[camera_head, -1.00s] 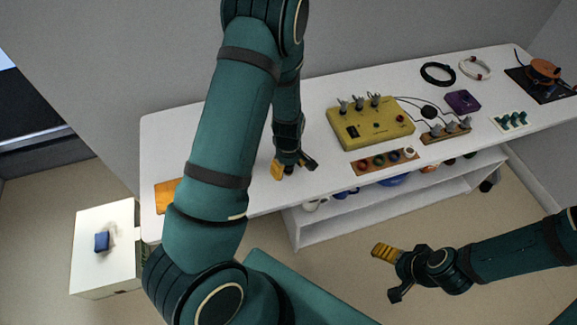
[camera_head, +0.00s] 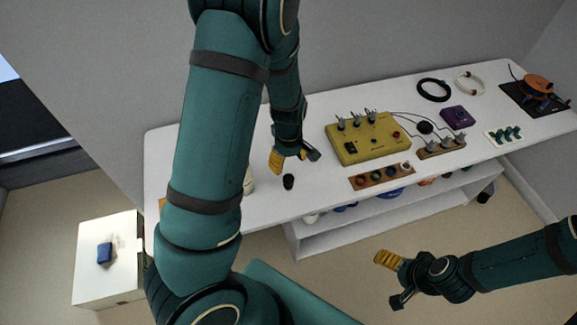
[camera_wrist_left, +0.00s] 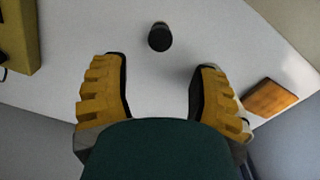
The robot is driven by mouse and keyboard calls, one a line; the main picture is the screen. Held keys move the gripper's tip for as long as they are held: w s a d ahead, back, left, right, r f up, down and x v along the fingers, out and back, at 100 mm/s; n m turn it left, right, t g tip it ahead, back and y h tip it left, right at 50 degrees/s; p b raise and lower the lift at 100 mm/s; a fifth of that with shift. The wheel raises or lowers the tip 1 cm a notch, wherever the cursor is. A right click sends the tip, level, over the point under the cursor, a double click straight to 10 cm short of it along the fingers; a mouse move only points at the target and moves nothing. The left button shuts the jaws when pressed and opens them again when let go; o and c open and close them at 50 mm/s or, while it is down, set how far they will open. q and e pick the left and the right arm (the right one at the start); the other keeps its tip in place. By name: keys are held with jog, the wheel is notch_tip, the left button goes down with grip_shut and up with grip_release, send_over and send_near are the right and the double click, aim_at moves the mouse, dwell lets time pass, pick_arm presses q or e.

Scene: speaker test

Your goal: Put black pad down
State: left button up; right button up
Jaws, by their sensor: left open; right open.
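A small dark round piece, which I take for the black pad (camera_head: 289,182), rests on the white table (camera_head: 330,185) near its front edge. In the left wrist view the pad (camera_wrist_left: 160,37) looks like a short black cylinder, standing clear beyond the fingertips. My left gripper (camera_head: 294,158) is open and empty, just behind the pad and apart from it. Its two yellow-padded fingers are spread wide in the left wrist view (camera_wrist_left: 162,68). My right gripper (camera_head: 388,279) is open and empty, in front of the table over the floor.
A yellow box with knobs (camera_head: 365,145) stands right of the pad, with a wooden strip of coloured knobs (camera_head: 381,177) before it. A purple box (camera_head: 457,116) is further right. A white item (camera_head: 249,180) is partly hidden by my left arm.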

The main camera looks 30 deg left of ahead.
pick_arm(q)
jog(key=shift+r, duration=0.35)
jog(key=s+d+f+m, duration=0.1)
jog(key=d+f+m, duration=0.1)
jog(key=s+d+f+m+h, duration=0.1)
jog(key=s+d+f+m, duration=0.1)
jog(key=d+f, duration=0.1)
jog(key=s+d+f+m, duration=0.2)
jog(key=d+f, duration=0.1)
jog(key=shift+d+h, duration=0.2)
jog(key=shift+h, duration=0.1)
jog(key=s+d+f+m+t+h, duration=0.1)
jog(key=s+d+m, duration=0.3)
jog(key=d, duration=0.5)
jog(key=shift+s+f+m+t+h, duration=0.25)
jog(key=shift+m+t+h, duration=0.25)
jog(key=shift+m, duration=0.4)
